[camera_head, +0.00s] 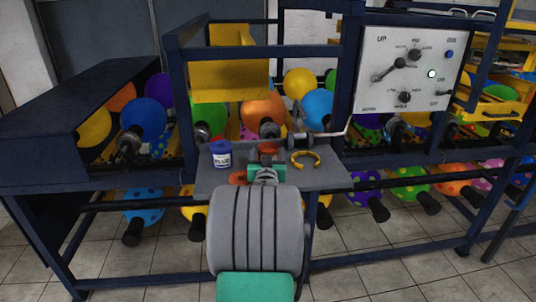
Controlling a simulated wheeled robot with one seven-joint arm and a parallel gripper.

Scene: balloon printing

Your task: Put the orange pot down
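My gripper (267,168) is near the middle of the view, over the grey shelf (325,181), with its green part facing away from me. A small orange-red round thing, which looks like the orange pot (268,147), shows right at the far end of my gripper. My gripper and wrist hide most of it, and I cannot tell whether the fingers are closed on it or whether it touches the shelf. A flat orange-red piece (237,178) lies on the shelf to the left of my gripper.
A blue pot with a white label (221,154) stands on the shelf at the left. A yellow open ring (305,160) lies at the right. A small metal device (299,133) stands at the shelf's back. Bare shelf shows at the right front. A control panel (408,70) is above right.

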